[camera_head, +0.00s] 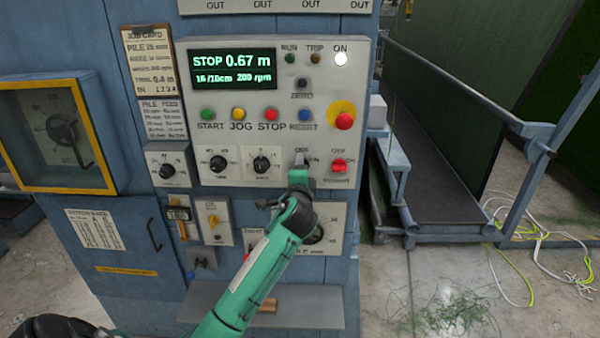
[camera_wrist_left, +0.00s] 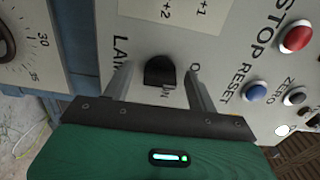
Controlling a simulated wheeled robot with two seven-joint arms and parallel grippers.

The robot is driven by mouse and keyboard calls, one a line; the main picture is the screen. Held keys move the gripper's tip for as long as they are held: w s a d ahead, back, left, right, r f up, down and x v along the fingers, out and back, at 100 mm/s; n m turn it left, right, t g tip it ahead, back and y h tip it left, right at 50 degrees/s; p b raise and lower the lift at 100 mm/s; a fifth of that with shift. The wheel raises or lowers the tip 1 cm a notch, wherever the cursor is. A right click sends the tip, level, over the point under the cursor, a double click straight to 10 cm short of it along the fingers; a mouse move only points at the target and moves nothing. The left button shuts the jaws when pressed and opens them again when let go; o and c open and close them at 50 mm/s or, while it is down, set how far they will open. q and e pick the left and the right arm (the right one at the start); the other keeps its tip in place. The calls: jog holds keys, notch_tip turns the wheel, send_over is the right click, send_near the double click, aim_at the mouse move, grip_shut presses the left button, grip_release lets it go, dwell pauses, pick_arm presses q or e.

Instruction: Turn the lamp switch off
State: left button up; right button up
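The lamp switch is a black knob (camera_wrist_left: 160,71) on the pale control panel (camera_head: 232,113). In the left wrist view, part of a "LAM…" label shows beside it. My left gripper (camera_head: 299,165) is at the panel, below the reset button, and hides most of the switch in the head view. In the left wrist view my left gripper (camera_wrist_left: 160,88) is open, one finger on each side of the knob with a visible gap at each. Whether the fingertips touch the panel I cannot tell. My right gripper is not in view.
A red emergency button on a yellow disc (camera_head: 343,120) and a red knob (camera_head: 338,166) sit right of my gripper. Two black rotary knobs, one of them here (camera_head: 218,163), sit to its left. A grey shelf (camera_head: 325,308) juts out below.

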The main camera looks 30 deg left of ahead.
pick_arm(q)
jog(key=b+v, duration=0.4)
jog(key=v, duration=0.9)
jog(key=shift+s, duration=0.4)
jog(key=shift+d, duration=0.15)
